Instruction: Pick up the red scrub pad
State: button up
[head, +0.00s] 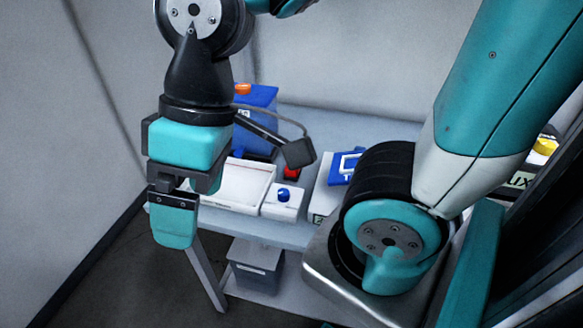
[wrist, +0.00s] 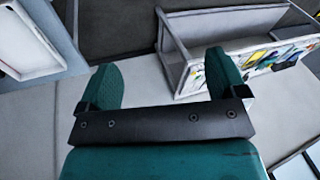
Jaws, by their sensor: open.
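My gripper (head: 175,225) hangs at the left, in front of the table's left end and apart from the red item. In the wrist view my gripper (wrist: 164,80) is open, with nothing between its two teal fingers. I cannot make out the red item in the wrist view.
A white tray (head: 238,203) and a white box with a blue knob (head: 283,195) stand at the table's front. A blue container (head: 262,98) stands behind. A blue-and-white item (head: 345,167) lies to the right. A grey bin (head: 255,265) sits below.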

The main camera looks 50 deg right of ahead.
dwell(0.3)
jog(key=shift+c, duration=1.2)
jog(key=w+d+f+m+b, duration=0.1)
jog(key=w, duration=0.1)
jog(key=w+d+m, duration=0.2)
jog(key=w, duration=0.1)
jog(key=w+d+f+m+h+b, duration=0.1)
jog(key=w+d, duration=0.1)
jog(key=shift+w+d+f+t+b, duration=0.2)
jog(key=shift+w+f+t+b, duration=0.1)
jog(key=shift+f+t, duration=0.1)
jog(key=c, duration=0.4)
jog(key=m+h+b, duration=0.3)
jog(key=m+b, duration=0.3)
jog(key=m, duration=1)
send_over(293, 176)
jog(key=w+d, duration=0.2)
notch_tip(293, 176, down, 10)
jog(key=shift+c, duration=0.2)
jog(key=shift+m+g, duration=0.3)
jog(key=shift+g, duration=0.1)
jog(key=f, duration=0.7)
jog(key=f+p, duration=0.1)
jog(key=f, duration=0.3)
jog(key=shift+d, duration=0.25)
jog(key=shift+f+p, duration=0.45)
jog(key=shift+f, duration=2.75)
